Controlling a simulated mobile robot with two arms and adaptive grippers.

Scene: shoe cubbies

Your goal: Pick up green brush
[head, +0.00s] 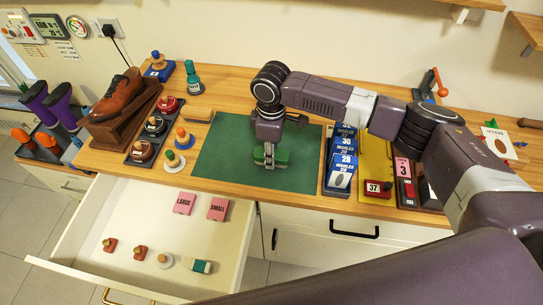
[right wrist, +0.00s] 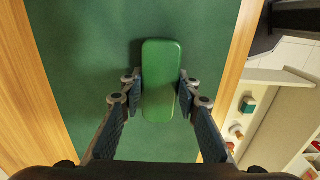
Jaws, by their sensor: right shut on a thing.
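The green brush (head: 281,157) is a rounded green block over the dark green mat (head: 222,142) on the wooden worktop. In the right wrist view the brush (right wrist: 160,80) lies between the two fingers, which touch its long sides. My right gripper (head: 268,158) points down and is shut on the brush; it also shows in the right wrist view (right wrist: 160,97). I cannot tell whether the brush rests on the mat or is slightly raised. My left gripper is not in view.
An open white drawer (head: 118,220) juts out below the worktop, with pink LARGE and SMALL cards and small knobbed items inside. A brown shoe (head: 118,95) on a wooden stand and round tins are left of the mat. Blue insole boxes (head: 341,170) stand close on its right.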

